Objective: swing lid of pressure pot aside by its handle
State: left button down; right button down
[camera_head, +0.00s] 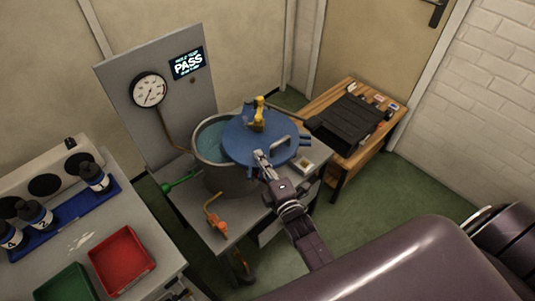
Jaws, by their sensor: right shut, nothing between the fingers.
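The pressure pot (228,181) is a grey metal cylinder on a bench, with blue-green liquid (208,139) showing at its left. Its round blue lid (237,139) sits off to the right, covering only part of the opening. A pale bar handle (281,142) is on the lid's front right, and a yellow fitting (259,112) stands at its back. My right gripper (261,156) is shut and empty over the lid's front edge, left of the handle; whether it touches the lid I cannot tell. My left gripper is not in view.
A panel with a gauge (149,90) and a PASS display (187,63) stands behind the pot. A wooden table (350,163) with a black case (350,123) is to the right. A red tray (121,260) lies lower left.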

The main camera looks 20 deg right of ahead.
jog(key=shift+s+d+r+p, duration=0.15)
jog(key=shift+s+d, duration=0.1)
jog(key=shift+d, duration=0.3)
jog(key=shift+s+d+f+p, duration=0.15)
jog(key=shift+s+d, duration=0.1)
jog(key=shift+d, duration=0.3)
